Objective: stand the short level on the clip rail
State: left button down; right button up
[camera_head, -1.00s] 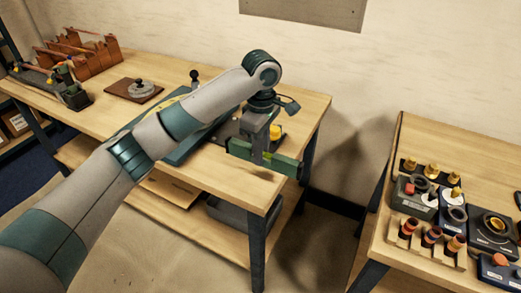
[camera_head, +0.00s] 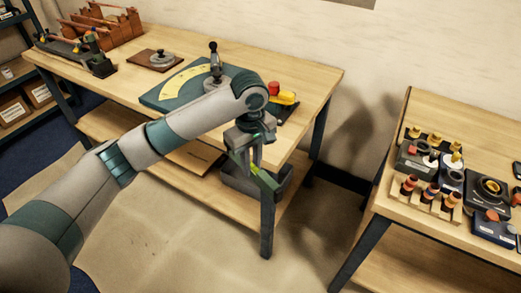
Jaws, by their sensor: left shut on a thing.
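At the far left end of the table is a brown wooden rack with copper pipes (camera_head: 105,28). A dark long fixture with yellow parts (camera_head: 75,48) stands before it. I cannot tell which part is the clip rail. My right gripper is out of view.
The work table (camera_head: 110,75) also bears a brown board with a grey round piece (camera_head: 158,60), a teal board with a yellow arc (camera_head: 165,92), and red and yellow items (camera_head: 283,97). A second table with several fittings (camera_head: 425,205) stands right, across a gap.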

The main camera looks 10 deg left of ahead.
pick_arm(q)
jog(key=s+a+f+m, duration=0.4)
jog(key=s+m, duration=0.1)
jog(key=s, duration=0.4)
jog(key=s+a+f+m, duration=0.3)
jog(key=s+f+m, duration=0.1)
jog(key=s, duration=0.5)
jog(key=shift+a+f+m, duration=0.4)
jog(key=shift+f, duration=0.2)
jog(key=shift+a, duration=0.2)
